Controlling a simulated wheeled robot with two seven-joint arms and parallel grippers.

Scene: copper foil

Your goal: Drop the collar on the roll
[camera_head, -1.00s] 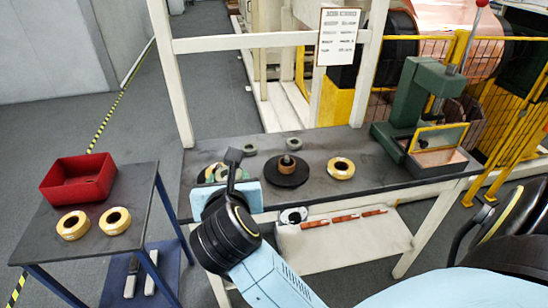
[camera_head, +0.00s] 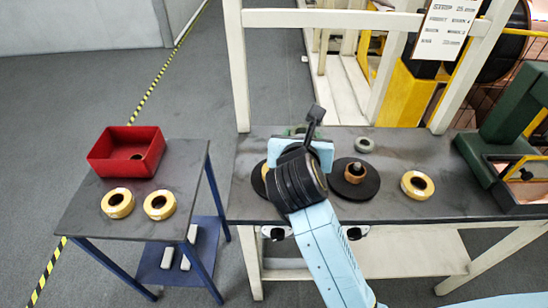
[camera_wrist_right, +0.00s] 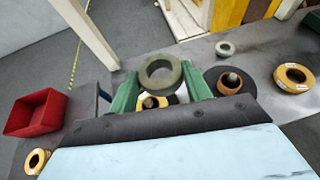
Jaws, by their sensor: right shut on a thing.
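My right gripper (camera_head: 298,134) is above the bench's left part. In the right wrist view its two green fingers (camera_wrist_right: 160,85) are shut on a grey-green ring collar (camera_wrist_right: 160,75), held flat between them. A yellow roll (camera_wrist_right: 152,101) shows just below the collar in that view, partly hidden by the collar and gripper. In the head view this roll (camera_head: 264,172) is mostly hidden behind my right wrist. I cannot tell the height of the collar above it. My left gripper is not in view.
A black disc (camera_head: 371,191) with a brown core stands right of my arm. A grey collar (camera_head: 364,145) lies behind it, a yellow roll (camera_head: 417,185) to its right. The side table holds a red bin (camera_head: 128,150) and two rolls (camera_head: 118,203). A green press (camera_head: 508,125) stands at right.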

